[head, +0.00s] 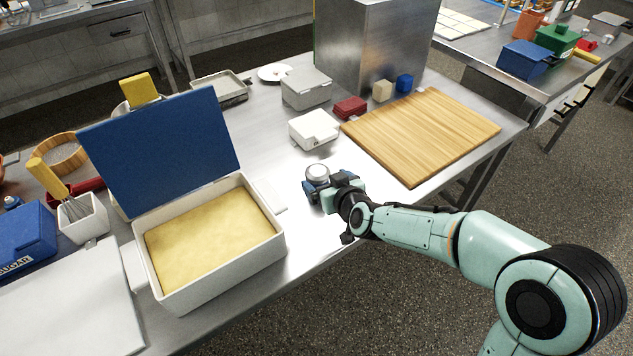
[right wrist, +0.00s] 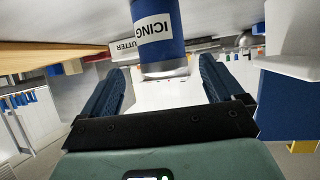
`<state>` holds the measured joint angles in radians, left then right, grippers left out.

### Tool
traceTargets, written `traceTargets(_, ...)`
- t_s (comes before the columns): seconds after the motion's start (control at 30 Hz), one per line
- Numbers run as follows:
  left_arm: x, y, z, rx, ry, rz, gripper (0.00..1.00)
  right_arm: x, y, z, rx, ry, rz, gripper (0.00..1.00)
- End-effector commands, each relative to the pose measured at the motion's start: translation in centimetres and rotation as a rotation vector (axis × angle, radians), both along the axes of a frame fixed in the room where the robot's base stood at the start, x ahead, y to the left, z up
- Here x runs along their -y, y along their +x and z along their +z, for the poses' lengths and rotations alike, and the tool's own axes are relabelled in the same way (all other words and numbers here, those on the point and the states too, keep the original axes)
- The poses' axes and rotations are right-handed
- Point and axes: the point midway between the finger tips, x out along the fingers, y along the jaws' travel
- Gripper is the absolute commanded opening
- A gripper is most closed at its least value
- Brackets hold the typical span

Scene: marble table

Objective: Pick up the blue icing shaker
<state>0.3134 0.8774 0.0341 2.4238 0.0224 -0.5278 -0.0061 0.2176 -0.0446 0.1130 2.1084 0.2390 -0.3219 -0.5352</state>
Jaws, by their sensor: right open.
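The blue icing shaker (right wrist: 158,28) stands on the metal table, its white ICING label upside down in the right wrist view. In the head view its silver top (head: 318,172) shows at the tip of my right arm, with much of its body hidden by the gripper. My right gripper (head: 322,190) is open and low over the table. In the right wrist view its two blue fingers (right wrist: 162,78) point toward the shaker, one on either side of its line. Whether they touch it I cannot tell. My left gripper is out of view.
A wooden board (head: 422,135) lies to the right, and a white box (head: 313,130) stands just behind the shaker. The open tub of yellow dough (head: 268,262) with its blue lid (head: 160,150) is at the left. Bare table lies between tub and shaker.

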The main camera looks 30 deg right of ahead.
Motion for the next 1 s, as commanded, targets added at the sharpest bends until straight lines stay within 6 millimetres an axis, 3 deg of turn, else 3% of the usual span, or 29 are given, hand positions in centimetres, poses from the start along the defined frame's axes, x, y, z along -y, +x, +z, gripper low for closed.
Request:
traceTargets(0.6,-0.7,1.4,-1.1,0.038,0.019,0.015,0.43,0.4,6.2,-3.2,-0.001,0.000,0.000,0.94)
traceTargets(0.87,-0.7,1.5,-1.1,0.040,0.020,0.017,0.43,0.4,6.4,-3.3,0.000,-0.001,0.000,0.94)
traceTargets(0.9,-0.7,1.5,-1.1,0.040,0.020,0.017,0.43,0.4,6.4,-3.3,0.000,-0.001,0.000,0.88)
traceTargets(1.0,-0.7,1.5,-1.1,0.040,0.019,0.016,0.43,0.4,6.4,-3.3,0.000,-0.001,0.000,0.55)
